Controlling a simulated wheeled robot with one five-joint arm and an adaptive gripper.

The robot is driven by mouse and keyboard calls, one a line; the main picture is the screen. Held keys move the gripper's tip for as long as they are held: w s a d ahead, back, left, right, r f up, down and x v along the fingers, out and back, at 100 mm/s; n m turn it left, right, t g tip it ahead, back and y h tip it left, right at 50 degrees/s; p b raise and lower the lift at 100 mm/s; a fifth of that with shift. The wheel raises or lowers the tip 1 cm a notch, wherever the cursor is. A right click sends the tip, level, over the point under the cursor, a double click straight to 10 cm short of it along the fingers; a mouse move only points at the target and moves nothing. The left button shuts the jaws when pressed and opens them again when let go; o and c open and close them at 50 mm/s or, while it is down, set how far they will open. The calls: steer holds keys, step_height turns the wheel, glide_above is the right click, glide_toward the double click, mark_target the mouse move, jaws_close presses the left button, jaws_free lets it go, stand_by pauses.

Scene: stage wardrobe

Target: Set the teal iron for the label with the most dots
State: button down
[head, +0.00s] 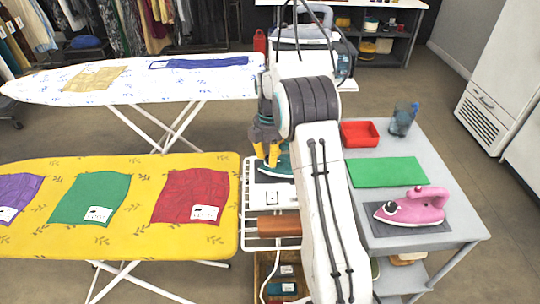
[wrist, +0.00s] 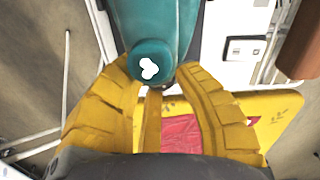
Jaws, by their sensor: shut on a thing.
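The teal iron (head: 284,168) is on a dark pad at the end of the yellow ironing board, partly hidden by my gripper. My yellow-fingered gripper (head: 268,158) comes down on it and is shut on it. In the wrist view the fingers (wrist: 160,76) close at the iron's near end, beside a round teal dial (wrist: 137,62) with a white mark. The purple cloth (head: 17,190), green cloth (head: 88,190) and red cloth (head: 186,185) lie on the yellow board, each with a white label. The label marks are too small to count.
A grey table (head: 415,150) at right holds a pink iron (head: 412,207), a green mat (head: 385,172), a red tray (head: 360,134) and a blue cup (head: 403,119). A brown block (head: 279,226) lies on the white rack. A white ironing board (head: 130,97) stands behind.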

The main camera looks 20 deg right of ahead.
steer(key=shift+s+f, duration=0.1)
steer(key=shift+f, duration=0.05)
steer(key=c, duration=0.9)
jaws_free()
step_height(320, 180, up, 12)
steer(key=shift+r, duration=0.1)
